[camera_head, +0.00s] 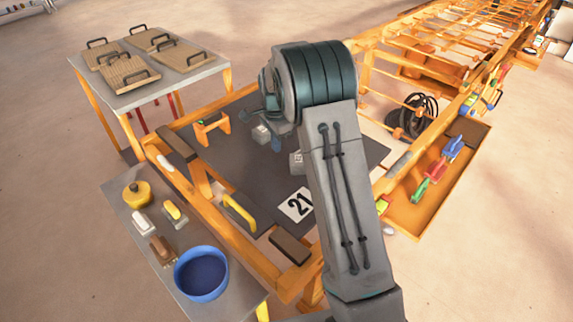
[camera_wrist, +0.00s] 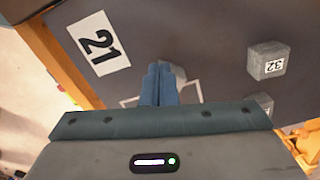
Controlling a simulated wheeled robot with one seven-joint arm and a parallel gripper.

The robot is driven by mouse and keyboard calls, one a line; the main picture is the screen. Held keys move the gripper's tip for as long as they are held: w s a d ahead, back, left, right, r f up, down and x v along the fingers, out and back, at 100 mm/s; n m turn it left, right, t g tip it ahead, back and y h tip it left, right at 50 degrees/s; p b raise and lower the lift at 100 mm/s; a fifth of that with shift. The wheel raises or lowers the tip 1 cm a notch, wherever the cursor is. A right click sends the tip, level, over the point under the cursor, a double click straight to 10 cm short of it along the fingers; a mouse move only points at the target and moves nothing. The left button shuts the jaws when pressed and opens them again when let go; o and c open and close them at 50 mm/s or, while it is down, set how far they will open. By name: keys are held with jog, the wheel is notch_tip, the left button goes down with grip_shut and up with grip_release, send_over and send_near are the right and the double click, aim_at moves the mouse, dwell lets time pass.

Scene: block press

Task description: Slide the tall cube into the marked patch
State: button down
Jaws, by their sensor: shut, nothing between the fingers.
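My gripper (camera_wrist: 159,68) is shut and empty, its blue fingers together and pointing at the dark mat. The white outline of the marked patch (camera_wrist: 199,92) shows on both sides of the fingers. A grey cube labelled 32 (camera_wrist: 266,60) stands to the right, apart from the fingers. I cannot tell which is the tall cube.
A white 21 card (camera_head: 298,205) lies on the dark mat (camera_head: 235,165). Another grey piece (camera_wrist: 264,102) is partly hidden in the wrist view. Orange frame rails (camera_head: 232,250) edge the mat. A side table holds a blue bowl (camera_head: 201,284).

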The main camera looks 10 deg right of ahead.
jog(key=shift+m, duration=0.3)
jog(key=f, duration=1.2)
jog(key=shift+w+a, duration=0.15)
jog(key=shift+w, duration=0.25)
jog(key=d, duration=0.2)
jog(key=w+d+p, duration=0.1)
jog(key=shift+d+r, duration=0.25)
jog(key=shift+r, duration=0.05)
jog(key=shift+w+d, duration=0.1)
jog(key=shift+d, duration=0.1)
